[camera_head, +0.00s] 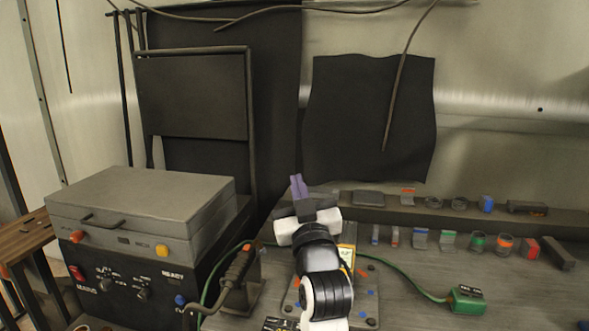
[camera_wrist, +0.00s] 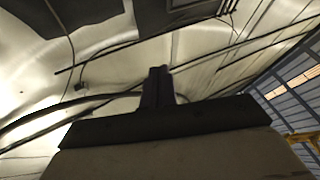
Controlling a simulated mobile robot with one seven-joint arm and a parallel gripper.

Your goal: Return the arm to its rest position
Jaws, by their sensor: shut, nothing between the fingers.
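My gripper (camera_head: 299,187) is in the middle of the head view, at the end of my black and white arm. Its purple-grey fingers are together, point up and hold nothing. In the wrist view the shut fingers (camera_wrist: 158,88) stand up from the dark gripper body, with the pale wall and ceiling and dark cables behind them. The fingers touch nothing that I can see. My arm hides part of the bench and the plate below it.
A grey case (camera_head: 140,205) on a black control unit stands at the left. A soldering-iron-like tool (camera_head: 238,265) is left of my arm. Several small parts line the shelf (camera_head: 340,213) and bench (camera_head: 410,270). A green box (camera_head: 467,299) with a green cable lies at right.

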